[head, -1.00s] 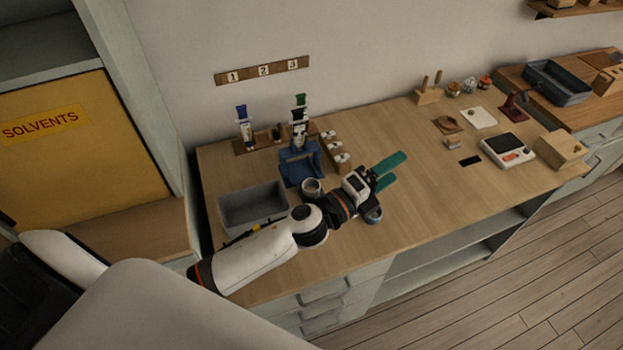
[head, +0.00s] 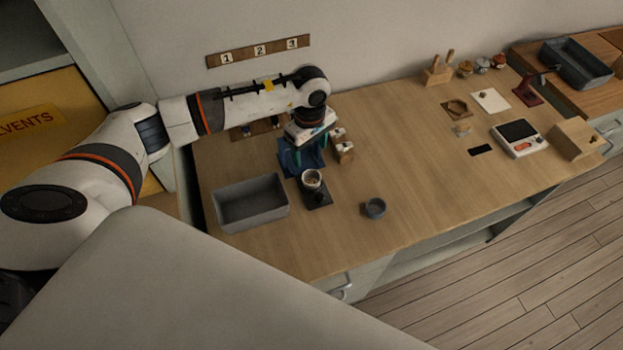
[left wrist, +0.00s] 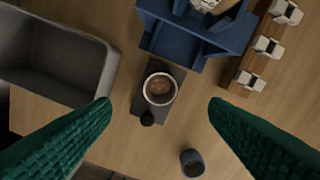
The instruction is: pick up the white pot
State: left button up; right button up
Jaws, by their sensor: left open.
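A round pot with a pale rim and brown contents (head: 312,179) stands upright on a small dark plate near the front of the bench. It shows in the left wrist view (left wrist: 160,89) between my fingers, farther from the camera. I cannot tell for certain that it is the white pot; several small lidded jars (head: 482,65) also stand at the back right. My left gripper (head: 302,160) is open and empty, pointing down above the bench by the blue stand. Its green fingers (left wrist: 160,102) are spread wide in the left wrist view. My right gripper is out of view.
A grey bin (head: 252,203) is left of the pot. A blue stand (left wrist: 195,35) is behind it, with a wooden rack of white blocks (left wrist: 267,47) beside it. A small dark cup (head: 374,208) is to the right. The middle of the bench is clear.

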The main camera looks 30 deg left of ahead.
pick_arm(q)
jog(key=b, duration=0.2)
send_over(311, 174)
jog(key=s, duration=0.1)
jog(key=f, duration=0.5)
jog(key=shift+s+d+f, duration=0.2)
jog(key=shift+d+f, duration=0.05)
jog(key=shift+d, duration=0.05)
jog(key=f+b, duration=0.1)
jog(key=f, duration=0.1)
jog(key=f+b, duration=0.1)
jog(key=f, duration=0.2)
jog(key=shift+s+d, duration=0.15)
jog(key=shift+d, duration=0.05)
jog(key=c, duration=1)
